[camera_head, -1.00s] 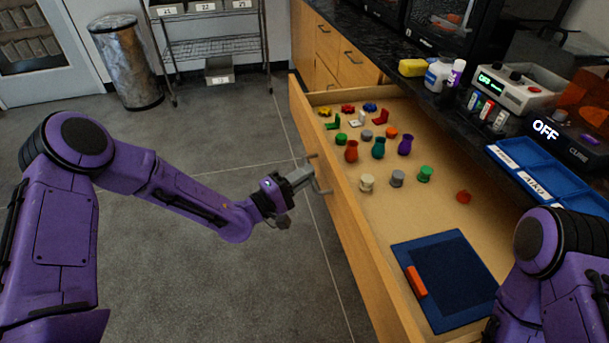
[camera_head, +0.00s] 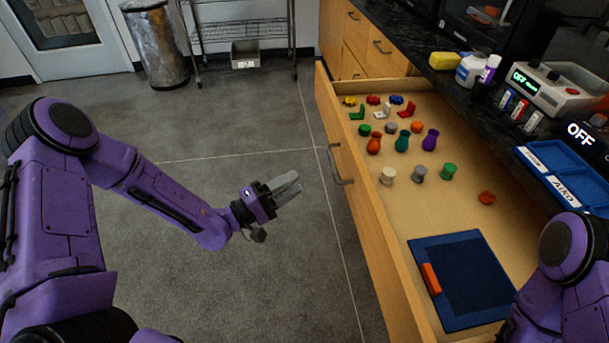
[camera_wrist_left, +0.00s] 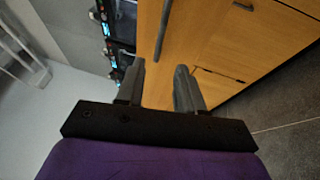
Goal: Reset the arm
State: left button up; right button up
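My left gripper (camera_head: 285,188) is in front of the open wooden drawer (camera_head: 380,250), apart from its metal handle (camera_head: 338,165). Its two grey fingers are spread with nothing between them. In the left wrist view the fingers (camera_wrist_left: 160,85) are also apart and empty, with a wooden front and a handle bar (camera_wrist_left: 163,30) beyond them. My right arm's purple shoulder shows at the lower right in the head view; its gripper is out of view.
The drawer holds several small coloured vases, cups and other pieces, plus a blue tray (camera_head: 485,283) with an orange bar (camera_head: 431,279). A black counter (camera_head: 430,68) runs behind. A bin (camera_head: 155,45) and wire shelf (camera_head: 240,38) stand far back. Grey floor left of the drawer is clear.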

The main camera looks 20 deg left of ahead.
dwell(0.5)
pick_arm(q)
jog(key=a+f+g+y, duration=0.1)
jog(key=a+f+y, duration=0.2)
jog(key=f+y, duration=0.5)
jog(key=s+a+f+m+g+y, duration=0.1)
jog(key=s+a+f+g+y, duration=0.2)
jog(key=s+f, duration=0.45)
jog(key=s+a+f+m+g+y, duration=0.1)
jog(key=s+a+f+g+y, duration=0.15)
jog(key=s+f+g, duration=0.4)
jog(key=s+a+f+m+g+y, duration=0.2)
jog(key=s+f+y, duration=0.1)
jog(key=s, duration=1.1)
notch_tip(320, 180, up, 14)
jog(key=p, duration=1.3)
jog(key=shift+w+p, duration=0.15)
jog(key=shift+p, duration=0.2)
